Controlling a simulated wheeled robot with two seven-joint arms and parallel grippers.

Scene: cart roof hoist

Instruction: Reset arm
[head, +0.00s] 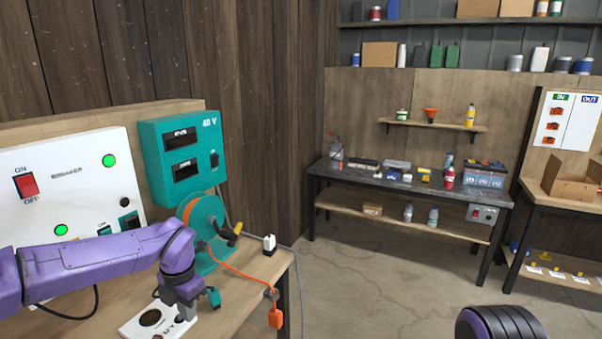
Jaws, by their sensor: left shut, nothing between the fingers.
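My left arm comes in from the left over the wooden bench (250,290). My left gripper (187,312) points down, shut and empty, just above or beside a white panel with a round dark opening (135,325); I cannot tell whether they touch. Part of my other arm (500,324) shows at the bottom right, but its gripper is out of view. Behind the left arm stand a white breaker panel (75,165) with a red switch (26,186) and green lights, and a teal 40 V box (180,155).
A dark workbench (400,178) with several items stands at the back, and a table with a cardboard box (570,180) at right. The floor between is clear.

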